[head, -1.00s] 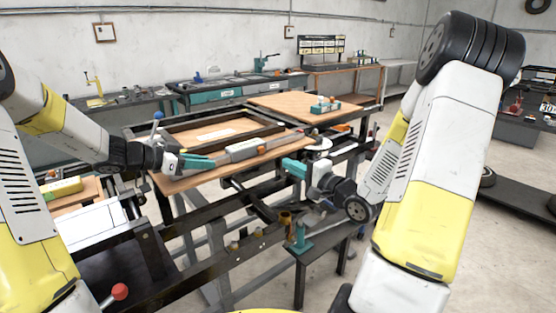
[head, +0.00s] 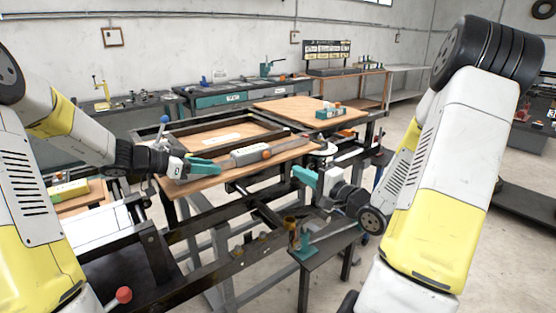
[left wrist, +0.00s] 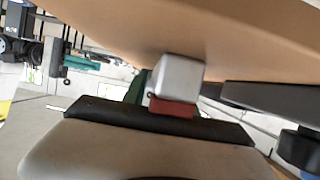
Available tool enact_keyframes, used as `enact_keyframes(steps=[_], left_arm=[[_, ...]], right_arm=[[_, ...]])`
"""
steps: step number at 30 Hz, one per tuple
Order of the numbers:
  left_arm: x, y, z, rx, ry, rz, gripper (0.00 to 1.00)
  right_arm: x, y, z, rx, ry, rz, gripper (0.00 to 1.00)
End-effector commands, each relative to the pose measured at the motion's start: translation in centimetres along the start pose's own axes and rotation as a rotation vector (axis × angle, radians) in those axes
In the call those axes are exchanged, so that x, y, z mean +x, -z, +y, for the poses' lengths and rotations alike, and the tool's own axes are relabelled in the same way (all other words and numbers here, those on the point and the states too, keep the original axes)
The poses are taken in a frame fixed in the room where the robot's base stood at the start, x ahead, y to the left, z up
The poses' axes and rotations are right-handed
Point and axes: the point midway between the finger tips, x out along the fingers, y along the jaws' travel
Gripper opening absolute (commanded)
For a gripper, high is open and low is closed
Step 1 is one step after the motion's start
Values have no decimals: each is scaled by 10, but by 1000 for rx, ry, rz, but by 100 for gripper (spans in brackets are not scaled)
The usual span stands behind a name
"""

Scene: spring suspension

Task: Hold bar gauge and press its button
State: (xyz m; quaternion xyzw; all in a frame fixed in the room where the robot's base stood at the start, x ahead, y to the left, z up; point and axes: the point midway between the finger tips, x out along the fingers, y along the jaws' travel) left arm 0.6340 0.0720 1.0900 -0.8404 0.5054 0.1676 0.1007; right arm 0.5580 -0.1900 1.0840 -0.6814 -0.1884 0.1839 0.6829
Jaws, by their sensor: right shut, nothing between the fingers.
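My left gripper (head: 206,167), with teal fingers, is at the gauge's left end. In the left wrist view a grey block with a red end (left wrist: 176,82) shows close in front of the palm; whether the fingers are closed on it is not clear. My right gripper (head: 304,176) is shut and empty, in the air to the lower right of the gauge, apart from it.
A raised dark frame (head: 205,118) stands on the board behind the gauge. A second wooden board (head: 290,108) carries a small teal tray (head: 329,113). A small stand with a teal fixture (head: 302,245) is below my right gripper. A workbench runs along the wall.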

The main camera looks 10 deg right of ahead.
Motion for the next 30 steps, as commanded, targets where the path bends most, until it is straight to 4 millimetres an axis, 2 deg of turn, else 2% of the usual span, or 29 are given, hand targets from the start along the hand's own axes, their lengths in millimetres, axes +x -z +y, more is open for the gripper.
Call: enact_keyframes(steps=[10, 14, 17, 24, 30], left_arm=[[0, 0, 0, 0, -1, 1, 47], [-8, 0, -1, 0, 2, 0, 47], [-24, 0, -1, 2, 3, -1, 47], [-76, 0, -1, 2, 4, -1, 47], [-108, 0, -1, 1, 2, 0, 47]], right_arm=[[0, 0, 0, 0, 0, 0, 0], [0, 0, 0, 0, 0, 0, 0], [0, 0, 0, 0, 0, 0, 0], [0, 0, 0, 0, 0, 0, 0], [0, 0, 0, 0, 0, 0, 0]])
